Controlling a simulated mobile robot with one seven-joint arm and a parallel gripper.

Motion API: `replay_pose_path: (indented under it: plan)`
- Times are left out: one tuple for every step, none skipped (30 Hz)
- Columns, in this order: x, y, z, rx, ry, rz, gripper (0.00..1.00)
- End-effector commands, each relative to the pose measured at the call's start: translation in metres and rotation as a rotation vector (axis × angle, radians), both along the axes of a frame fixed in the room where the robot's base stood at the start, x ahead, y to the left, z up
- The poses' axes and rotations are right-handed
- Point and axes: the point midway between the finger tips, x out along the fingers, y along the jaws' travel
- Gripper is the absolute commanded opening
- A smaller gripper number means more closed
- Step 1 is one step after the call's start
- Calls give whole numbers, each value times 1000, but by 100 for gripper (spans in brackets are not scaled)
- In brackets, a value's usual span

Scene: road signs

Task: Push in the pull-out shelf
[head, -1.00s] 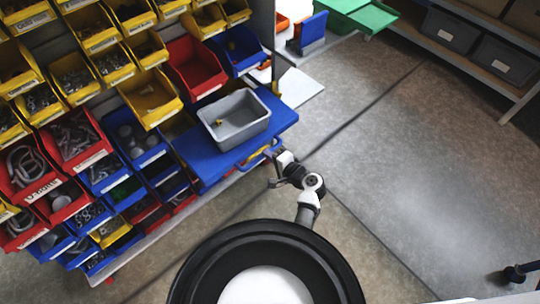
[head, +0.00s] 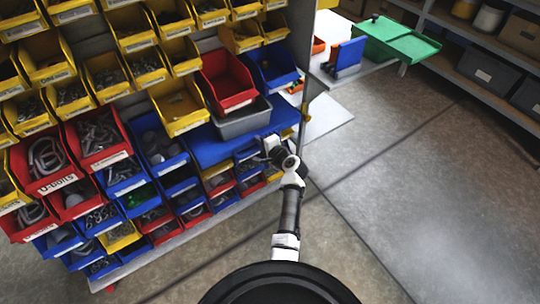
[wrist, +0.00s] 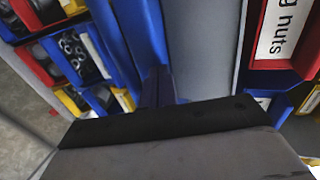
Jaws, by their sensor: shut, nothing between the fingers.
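The pull-out shelf is a blue board (head: 218,148) low in the bin rack, now mostly under the bins, with its front edge roughly level with the lower bins. A grey bin (head: 243,122) stands on it, partly hidden by the red bin above. My gripper (head: 268,152) is shut and empty at the right part of the shelf's front edge. Whether it touches the edge is hard to tell. In the wrist view, my gripper's dark body (wrist: 165,125) fills the bottom, with a blue surface and a grey surface close in front; its fingertips are unclear.
The rack holds rows of yellow, red and blue bins (head: 90,150) above, left of and below the shelf. A white panel (head: 322,118) juts out at the rack's right end. A green tray (head: 390,40) and storage shelving stand at the back right. The floor (head: 420,180) at right is clear.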

Motion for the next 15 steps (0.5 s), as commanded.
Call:
replay_pose_path:
  plan:
    - [6, 5, -2, -1, -1, 2, 0]
    - [8, 7, -2, -1, -1, 2, 0]
    - [12, 10, -2, -1, 1, 2, 0]
    - [14, 12, -2, -1, 1, 2, 0]
    - [15, 13, -2, -1, 1, 2, 0]
    - [17, 15, -1, -1, 0, 1, 0]
    - [18, 16, -1, -1, 0, 1, 0]
    - [19, 16, -1, -1, 0, 1, 0]
    - [21, 17, -1, -1, 0, 1, 0]
    - [21, 17, 0, -1, -1, 0, 0]
    - [22, 18, 0, 0, 0, 0, 0]
    - [22, 18, 0, -1, -1, 0, 0]
    - [22, 18, 0, -1, -1, -1, 0]
    - [23, 18, 1, -1, -1, -1, 0]
    - [23, 18, 1, 0, -2, -1, 0]
